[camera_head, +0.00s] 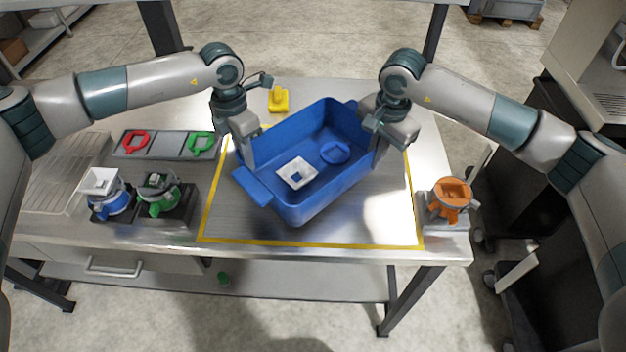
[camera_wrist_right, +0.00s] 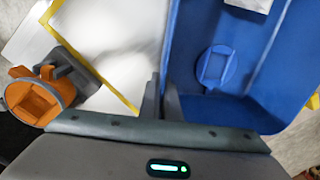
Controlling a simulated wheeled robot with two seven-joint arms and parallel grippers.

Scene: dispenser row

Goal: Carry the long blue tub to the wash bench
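The long blue tub (camera_head: 325,190) sits at an angle over the yellow-outlined area of the metal table; whether it touches the table is unclear. Inside lie a white square piece (camera_head: 296,173) and a blue round piece (camera_head: 335,153), which also shows in the right wrist view (camera_wrist_right: 215,67). My left gripper (camera_head: 249,158) is at the tub's left wall, its fingers partly hidden. My right gripper (camera_head: 378,152) is at the right wall; in the right wrist view its fingers (camera_wrist_right: 162,100) stand close together around the wall's edge. I cannot identify the wash bench for certain.
An orange dispenser (camera_head: 451,197) stands close at the table's right edge. Blue (camera_head: 113,203) and green (camera_head: 158,195) dispensers stand at left, before a grey tray (camera_head: 167,144) with red and green rings. A yellow piece (camera_head: 278,100) lies behind the tub. The outlined area's front is clear.

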